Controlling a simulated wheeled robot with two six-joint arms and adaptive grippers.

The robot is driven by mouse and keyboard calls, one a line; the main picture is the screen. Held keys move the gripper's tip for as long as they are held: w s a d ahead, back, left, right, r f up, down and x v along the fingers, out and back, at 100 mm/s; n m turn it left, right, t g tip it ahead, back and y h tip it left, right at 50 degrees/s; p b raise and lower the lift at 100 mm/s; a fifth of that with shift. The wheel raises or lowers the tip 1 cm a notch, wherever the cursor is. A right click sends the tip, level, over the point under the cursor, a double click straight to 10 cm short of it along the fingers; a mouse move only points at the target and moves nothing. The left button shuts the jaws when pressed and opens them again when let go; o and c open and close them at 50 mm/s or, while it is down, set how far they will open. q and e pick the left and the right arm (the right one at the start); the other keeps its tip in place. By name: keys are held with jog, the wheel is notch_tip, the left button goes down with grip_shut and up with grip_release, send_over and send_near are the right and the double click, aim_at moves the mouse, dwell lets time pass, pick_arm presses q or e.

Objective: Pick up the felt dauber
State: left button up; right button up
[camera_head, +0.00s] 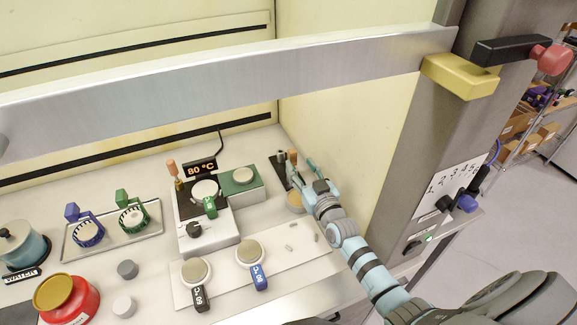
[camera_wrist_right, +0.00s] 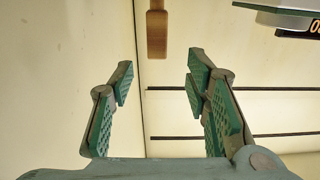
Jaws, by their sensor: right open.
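A wooden handle (camera_head: 292,156), which looks like the felt dauber's, stands upright by a dark holder at the back right of the bench. The same handle seems to show in the right wrist view (camera_wrist_right: 157,34), top centre, beyond the gap between the fingers and touching neither. Its felt end is hidden. My right gripper (camera_head: 303,168) is open and empty, close beside the handle in the head view. Its spread fingers show in the wrist view (camera_wrist_right: 158,85). My left gripper is not in view.
A hot plate (camera_head: 207,225) with an 80 °C display (camera_head: 201,168) and another wooden-handled tool (camera_head: 173,170) stand left of my gripper. A green block (camera_head: 255,190) is nearer. A tan round dish (camera_head: 295,201) lies beside my wrist. A metal bar (camera_head: 220,92) crosses above the bench.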

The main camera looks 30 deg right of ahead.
aim_at(294, 157)
jog(key=w+b, duration=0.1)
jog(key=w, duration=0.1)
jog(key=w+f+b, duration=0.1)
jog(key=w+b, duration=0.1)
jog(key=w, duration=0.1)
jog(key=w+b, duration=0.1)
jog(key=w, duration=0.1)
jog(key=shift+w+d+f, duration=0.35)
jog(key=shift+d, duration=0.05)
jog(key=shift+w+r, duration=0.15)
jog(key=shift+s+r, duration=0.2)
jog(key=shift+r, duration=0.05)
jog(key=shift+c, duration=0.5)
jog(key=shift+s, duration=0.1)
jog(key=c, duration=0.7)
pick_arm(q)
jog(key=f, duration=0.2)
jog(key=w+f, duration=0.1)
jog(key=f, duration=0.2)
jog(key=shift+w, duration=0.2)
pick_arm(e)
grip_shut()
